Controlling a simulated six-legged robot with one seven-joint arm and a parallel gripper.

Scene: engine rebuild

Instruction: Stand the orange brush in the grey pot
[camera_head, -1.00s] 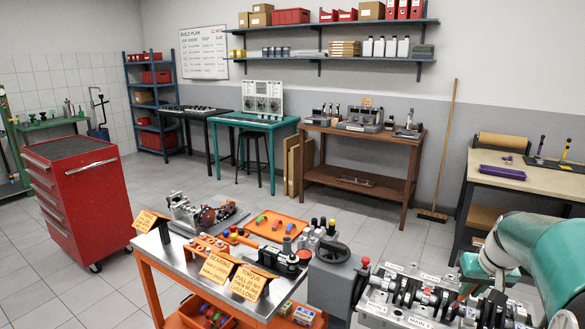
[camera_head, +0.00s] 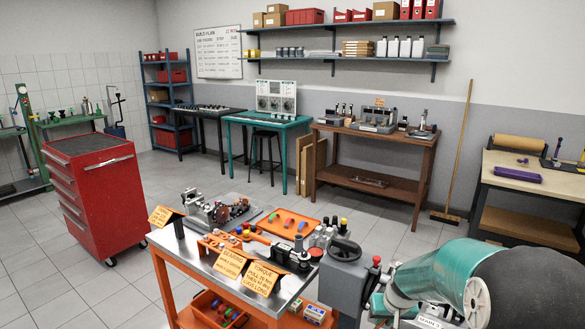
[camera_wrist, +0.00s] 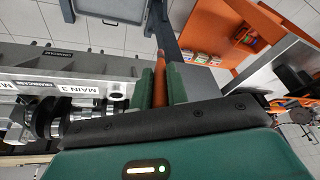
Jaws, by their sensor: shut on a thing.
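In the wrist view my gripper (camera_wrist: 161,70) has its two green fingers closed on the orange brush (camera_wrist: 160,86). Only a narrow orange-brown length of the brush shows between the fingers; its other end is hidden. My gripper is above or beside the engine block (camera_wrist: 70,60), which carries "MAIN" labels and a crankshaft. In the head view my teal arm covers the lower right, and neither my gripper nor the brush can be made out there. I cannot pick out the grey pot with certainty in either view.
A steel-topped orange bench (camera_head: 205,258) holds engine parts, yellow sign cards (camera_head: 262,278) and an orange tray (camera_head: 287,224). A red tool cabinet (camera_head: 97,195) stands left. A pale-topped workbench (camera_head: 520,172) stands right. Open tiled floor lies between cabinet and bench.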

